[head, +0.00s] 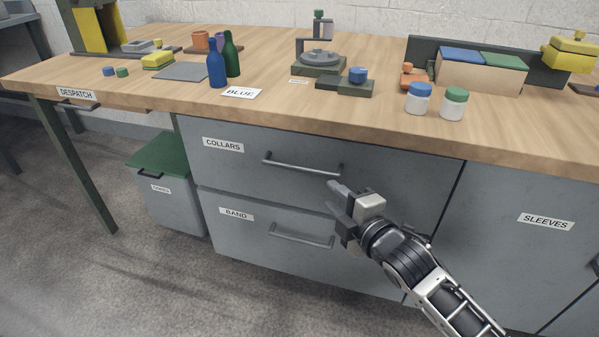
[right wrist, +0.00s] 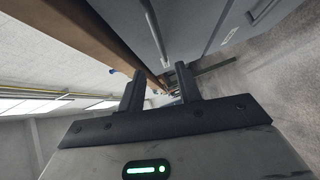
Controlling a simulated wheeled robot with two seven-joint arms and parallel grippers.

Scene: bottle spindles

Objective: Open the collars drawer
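The collars drawer (head: 240,165) is the upper grey drawer, labelled COLLARS, and its front looks flush with the cabinet. Its bar handle (head: 300,164) runs level across the front; a grey bar that looks like this handle shows in the right wrist view (right wrist: 154,32). My right gripper (head: 334,196) is just below the handle's right end, in front of the drawers. Its two fingers stand apart with a clear gap, also in the right wrist view (right wrist: 160,90), and nothing is between them. The handle appears outside the gap. My left gripper is not in view.
The band drawer (head: 265,250) with its own handle (head: 300,236) lies below. The wooden worktop (head: 300,105) overhangs above, carrying bottles, jars and fixtures. The sleeves cupboard (head: 520,240) is at right. A green-lidded bin (head: 165,190) stands left. The floor in front is clear.

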